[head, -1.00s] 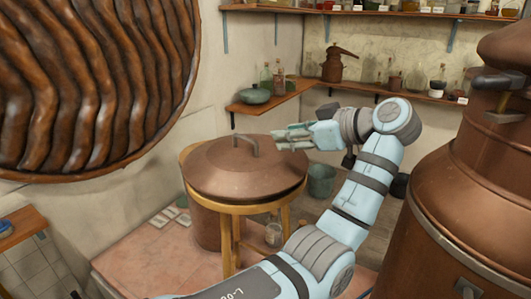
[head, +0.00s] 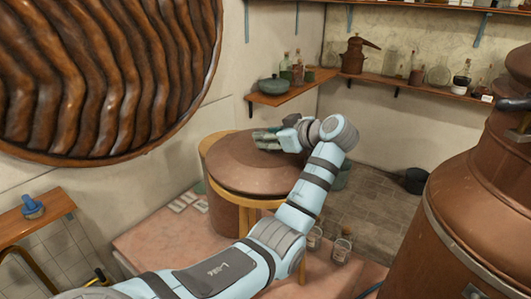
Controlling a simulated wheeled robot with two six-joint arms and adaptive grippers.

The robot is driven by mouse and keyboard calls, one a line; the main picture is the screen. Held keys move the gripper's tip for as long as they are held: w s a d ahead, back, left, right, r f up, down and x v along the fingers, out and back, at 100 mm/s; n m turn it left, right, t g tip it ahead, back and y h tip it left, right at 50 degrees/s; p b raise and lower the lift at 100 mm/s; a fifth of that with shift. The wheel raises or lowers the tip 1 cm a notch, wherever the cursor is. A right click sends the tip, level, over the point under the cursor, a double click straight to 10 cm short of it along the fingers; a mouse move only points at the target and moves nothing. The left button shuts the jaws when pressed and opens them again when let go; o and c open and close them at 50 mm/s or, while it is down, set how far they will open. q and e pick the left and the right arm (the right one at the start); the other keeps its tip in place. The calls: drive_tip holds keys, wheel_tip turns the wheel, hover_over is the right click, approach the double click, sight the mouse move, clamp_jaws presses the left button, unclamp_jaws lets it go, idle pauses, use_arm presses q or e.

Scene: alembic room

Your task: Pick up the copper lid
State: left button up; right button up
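The gap between the fingertips is too small to make out. My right gripper is not in view.
A large copper vessel (head: 455,225) fills the right side. A ribbed brown form (head: 95,80) hangs at upper left. A wall shelf with a green pot (head: 272,86) is behind the lid. Glass jars (head: 341,250) stand right of the stool.

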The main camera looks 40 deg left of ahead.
use_arm(q)
drive_tip(key=shift+d, duration=0.1)
drive_tip(key=c, duration=0.6)
drive_tip(key=shift+d, duration=0.1)
clamp_jaws()
drive_tip(key=shift+w+r, duration=0.1)
drive_tip(key=shift+r, duration=0.1)
drive_tip(key=shift+r, duration=0.3)
wheel_tip(320, 180, up, 19)
unclamp_jaws()
clamp_jaws()
